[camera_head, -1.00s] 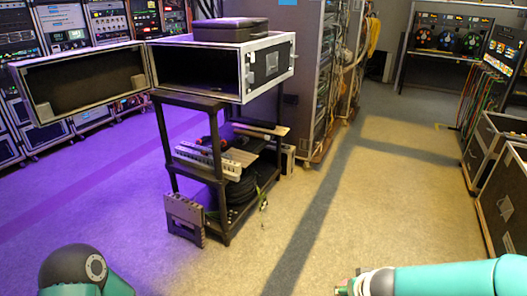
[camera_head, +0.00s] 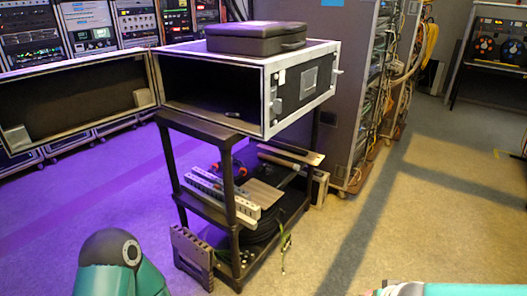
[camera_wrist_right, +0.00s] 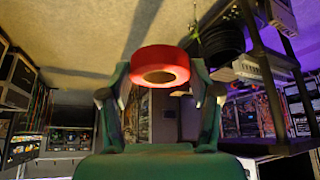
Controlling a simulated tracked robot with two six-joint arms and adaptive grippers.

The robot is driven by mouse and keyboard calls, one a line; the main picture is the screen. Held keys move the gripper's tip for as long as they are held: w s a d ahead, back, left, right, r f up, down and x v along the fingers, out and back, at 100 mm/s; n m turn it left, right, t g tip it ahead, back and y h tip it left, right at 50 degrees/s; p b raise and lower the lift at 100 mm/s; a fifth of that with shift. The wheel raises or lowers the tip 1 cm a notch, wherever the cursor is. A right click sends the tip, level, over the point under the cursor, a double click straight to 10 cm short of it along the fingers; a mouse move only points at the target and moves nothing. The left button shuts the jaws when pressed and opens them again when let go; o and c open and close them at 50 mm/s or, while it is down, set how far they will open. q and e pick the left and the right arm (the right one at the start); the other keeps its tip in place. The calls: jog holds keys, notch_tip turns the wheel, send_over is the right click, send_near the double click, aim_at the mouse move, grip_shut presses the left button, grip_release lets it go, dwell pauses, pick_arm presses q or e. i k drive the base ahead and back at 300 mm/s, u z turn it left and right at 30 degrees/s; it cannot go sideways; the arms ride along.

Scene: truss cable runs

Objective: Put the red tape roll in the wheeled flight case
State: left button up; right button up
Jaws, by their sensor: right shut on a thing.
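The red tape roll (camera_wrist_right: 160,56) shows in the right wrist view, held between the two fingers of my right gripper (camera_wrist_right: 160,82). The fingers press on its sides and its hole faces the camera. In the head view, an open flight case (camera_head: 214,122) lies on a dark cart, its front open toward me and its interior dark. A small dark ring-like thing lies inside near the opening. No wheels of this case can be made out. My right arm shows only at the bottom right edge there. My left gripper is out of view; only part of its arm shows.
A black hard case (camera_head: 257,38) lies on top of the flight case. An open door or lid panel (camera_head: 75,96) stands out to its left. The dark cart (camera_head: 232,190) holds power strips and coiled cable on its shelves. The floor to the right (camera_head: 420,215) is clear.

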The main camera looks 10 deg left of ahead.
aim_at(212, 111)
jog(key=z, duration=0.15)
jog(key=i, duration=0.85)
jog(key=u, duration=1.75)
jog(key=i, duration=1)
jog(key=z, duration=0.2)
jog(key=k, duration=0.9)
jog(key=u, duration=0.15)
jog(key=i, duration=0.55)
jog(key=z, duration=0.05)
